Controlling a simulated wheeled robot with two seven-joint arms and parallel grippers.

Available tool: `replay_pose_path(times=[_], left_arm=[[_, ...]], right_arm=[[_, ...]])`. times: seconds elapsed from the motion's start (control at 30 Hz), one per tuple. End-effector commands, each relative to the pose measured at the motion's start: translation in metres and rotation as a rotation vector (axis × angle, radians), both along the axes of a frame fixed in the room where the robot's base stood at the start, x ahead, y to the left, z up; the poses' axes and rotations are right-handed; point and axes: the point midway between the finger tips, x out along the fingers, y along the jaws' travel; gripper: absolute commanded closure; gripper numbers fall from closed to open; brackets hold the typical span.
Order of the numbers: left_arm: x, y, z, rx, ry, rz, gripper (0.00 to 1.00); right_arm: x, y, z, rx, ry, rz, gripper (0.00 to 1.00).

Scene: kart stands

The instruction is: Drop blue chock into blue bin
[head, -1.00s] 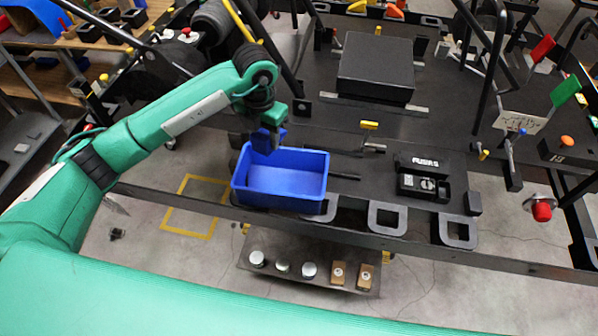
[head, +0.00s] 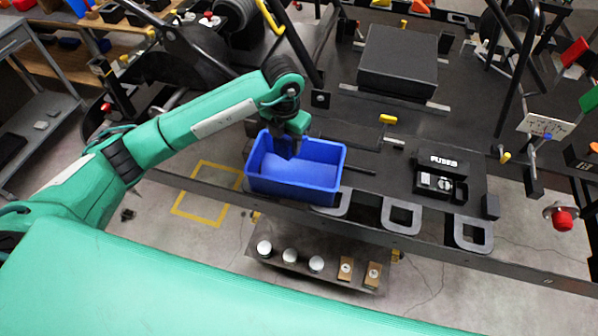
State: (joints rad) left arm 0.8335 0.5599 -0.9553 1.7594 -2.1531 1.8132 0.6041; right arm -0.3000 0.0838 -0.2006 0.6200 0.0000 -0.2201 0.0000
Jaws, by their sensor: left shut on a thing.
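The blue bin (head: 312,193) stands on the dark kart deck near its front edge, left of the middle in the head view. My left gripper (head: 289,141) reaches over the bin's back left part and points down. It is shut on the blue chock (head: 287,149), which looks dark and is hard to make out against the blue bin. The chock appears to be at or just below the bin's rim. Whether it touches the bin's floor or wall I cannot tell. My right gripper is not in view.
A black box (head: 398,62) stands farther back. A low shelf (head: 320,271) with knobs is below the front edge. Black posts rise behind my arm.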

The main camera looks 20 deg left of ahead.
Motion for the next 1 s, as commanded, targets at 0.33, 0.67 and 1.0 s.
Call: replay_pose_path(times=[0.33,0.67,1.0], left_arm=[[0.0,0.0,0.001,0.0,0.0,0.0,0.31],[0.002,0.0,0.015,0.0,-0.004,-0.001,0.31],[0.001,0.0,0.089,0.0,-0.006,-0.001,0.31]], right_arm=[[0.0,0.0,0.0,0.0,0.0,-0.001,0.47],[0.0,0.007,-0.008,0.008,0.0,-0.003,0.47],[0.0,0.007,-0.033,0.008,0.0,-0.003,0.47]])
